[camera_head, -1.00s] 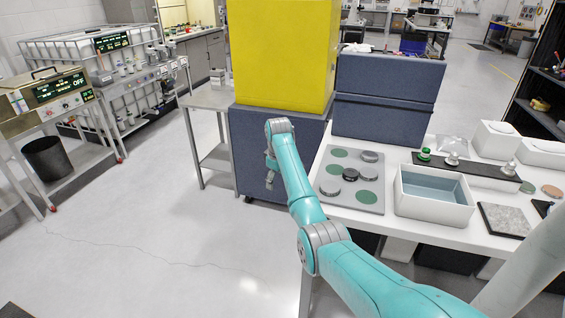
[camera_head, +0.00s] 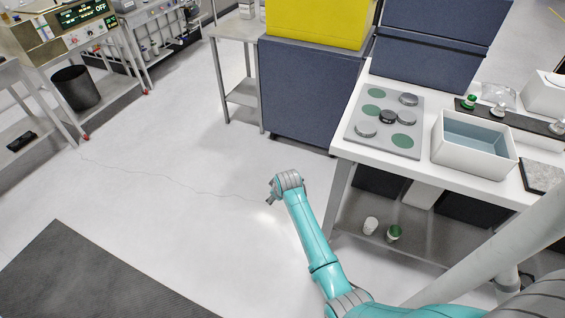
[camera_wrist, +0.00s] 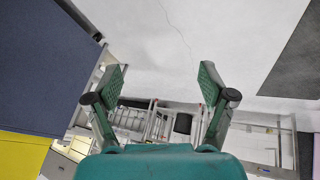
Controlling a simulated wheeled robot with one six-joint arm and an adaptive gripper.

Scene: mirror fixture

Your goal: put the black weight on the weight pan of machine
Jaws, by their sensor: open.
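A dark, nearly black disc weight (camera_head: 388,117) lies in the middle of a grey plate (camera_head: 415,117) on the white table. Lighter grey discs (camera_head: 408,99) and green round spots (camera_head: 403,141) surround it. My gripper (camera_head: 271,191) is out over the open floor, left of the table and well apart from the weight. In the wrist view my gripper (camera_wrist: 162,82) has its two fingers spread wide with nothing between them. The weight is not in the wrist view. I cannot make out which thing is the machine's weight pan.
A white bin (camera_head: 474,143) stands right of the plate. Blue cabinets (camera_head: 306,98) and a yellow block (camera_head: 318,22) are behind. A machine with a display (camera_head: 70,25) stands at far left near a black bucket (camera_head: 75,88). The floor between is clear, with a dark mat (camera_head: 90,275).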

